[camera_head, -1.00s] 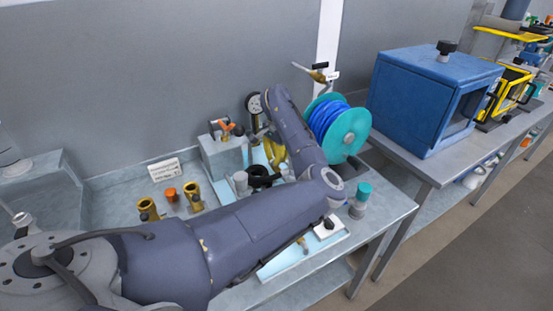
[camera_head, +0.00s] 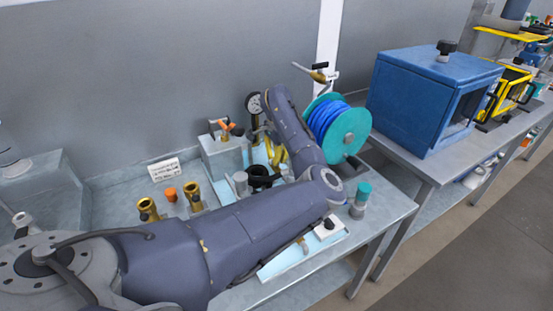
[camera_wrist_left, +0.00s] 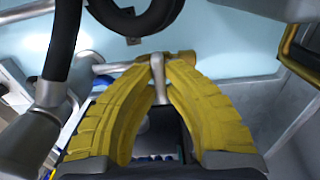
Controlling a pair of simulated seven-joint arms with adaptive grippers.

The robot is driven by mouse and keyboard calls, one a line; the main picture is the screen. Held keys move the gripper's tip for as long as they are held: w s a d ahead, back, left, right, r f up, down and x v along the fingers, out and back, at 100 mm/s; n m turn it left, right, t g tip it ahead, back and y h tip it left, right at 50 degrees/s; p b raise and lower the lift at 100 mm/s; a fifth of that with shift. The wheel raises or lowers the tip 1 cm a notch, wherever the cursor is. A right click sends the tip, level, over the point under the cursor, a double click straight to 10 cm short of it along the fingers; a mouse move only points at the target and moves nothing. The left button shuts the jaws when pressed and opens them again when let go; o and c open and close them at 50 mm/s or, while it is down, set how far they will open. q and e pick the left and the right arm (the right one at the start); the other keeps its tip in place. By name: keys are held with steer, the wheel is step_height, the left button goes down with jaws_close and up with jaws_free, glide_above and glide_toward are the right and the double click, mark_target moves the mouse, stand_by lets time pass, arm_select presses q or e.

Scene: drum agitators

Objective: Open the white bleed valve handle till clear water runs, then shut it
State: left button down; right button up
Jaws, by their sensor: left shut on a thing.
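In the left wrist view, the pale handle (camera_wrist_left: 157,84) of the bleed valve stands between the yellow fingers of my left gripper (camera_wrist_left: 157,62). The fingers are shut on it near their tips. The handle's top end meets a brass-coloured fitting (camera_wrist_left: 182,57) on a grey pipe. In the head view, my left gripper (camera_head: 275,151) is small and partly hidden by my own wrist, and the handle cannot be made out there. No running water can be made out. My right gripper is in neither view.
A black hose (camera_wrist_left: 62,40) runs close left of the fingers. On the bench, a pressure gauge (camera_head: 254,103) stands behind my gripper and a teal reel of blue hose (camera_head: 338,128) to its right. Brass fittings (camera_head: 193,196) stand at the left. A blue box (camera_head: 425,95) is farther right.

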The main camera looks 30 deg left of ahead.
arm_select(q)
steer(key=c, duration=1.5)
jaws_free()
steer(key=shift+o, duration=0.2)
step_height(320, 180, up, 12)
